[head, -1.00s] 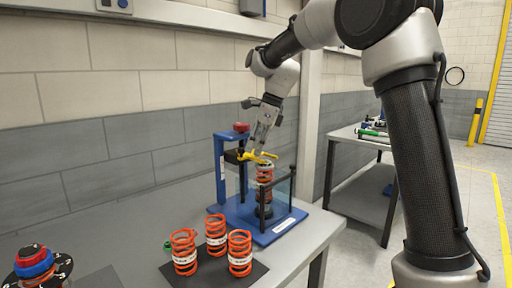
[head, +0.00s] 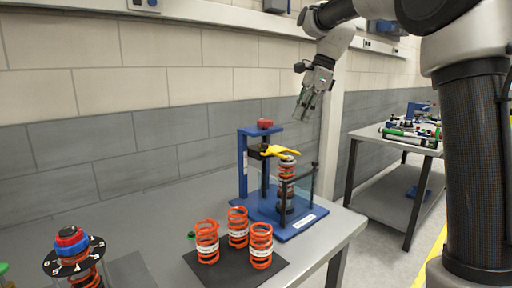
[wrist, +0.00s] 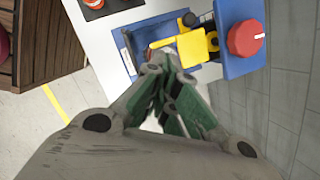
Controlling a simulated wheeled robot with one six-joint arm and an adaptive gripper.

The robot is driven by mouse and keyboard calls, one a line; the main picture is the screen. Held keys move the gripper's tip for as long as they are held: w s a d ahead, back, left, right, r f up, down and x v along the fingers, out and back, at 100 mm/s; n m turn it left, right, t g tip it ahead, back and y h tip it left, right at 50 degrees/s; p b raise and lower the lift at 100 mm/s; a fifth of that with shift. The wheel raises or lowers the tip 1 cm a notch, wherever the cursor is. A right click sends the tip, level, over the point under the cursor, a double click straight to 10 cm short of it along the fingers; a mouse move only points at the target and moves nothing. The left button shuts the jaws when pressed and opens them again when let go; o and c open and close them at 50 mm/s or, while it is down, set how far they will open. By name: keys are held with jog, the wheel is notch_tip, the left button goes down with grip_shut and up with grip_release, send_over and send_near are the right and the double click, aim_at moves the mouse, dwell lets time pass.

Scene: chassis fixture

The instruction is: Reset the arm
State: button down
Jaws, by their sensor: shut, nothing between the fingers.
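My gripper (head: 308,103) is raised above and to the right of the blue press fixture in the head view. It is shut and empty, and its closed green-padded fingers show in the wrist view (wrist: 168,105). The blue fixture (head: 243,165) stands on the grey table with a red knob (head: 265,123) on top. A yellow clamp handle (head: 280,152) sits over an orange spring (head: 287,170) standing in the fixture. In the wrist view the yellow handle (wrist: 192,46) and red knob (wrist: 246,38) lie beyond the fingertips, apart from them as far as I can tell.
Three orange springs (head: 238,228) stand on a dark mat (head: 222,272) in front of the fixture. A numbered dial with red and blue caps (head: 72,241) is at the left. A second table (head: 372,131) with parts stands at the right. A wall runs behind.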

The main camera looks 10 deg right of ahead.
notch_tip(320, 180, down, 5)
jog(key=s+d+n, duration=0.2)
jog(key=n, duration=0.4)
jog(key=s+d+f+n+t+h, duration=0.1)
jog(key=s+d+n, duration=0.3)
jog(key=s, duration=0.6)
jog(key=s+d+f+n+t+h, duration=0.1)
jog(key=s+d+f+n, duration=0.2)
jog(key=s, duration=0.7)
jog(key=s+d+f+n+t+h, duration=0.1)
jog(key=s+d+f+n, duration=0.2)
jog(key=s, duration=0.7)
jog(key=shift+s+d+f+n+h, duration=0.25)
jog(key=shift+d+f+n+h, duration=0.15)
jog(key=shift+d+n, duration=0.5)
jog(key=shift+d, duration=0.1)
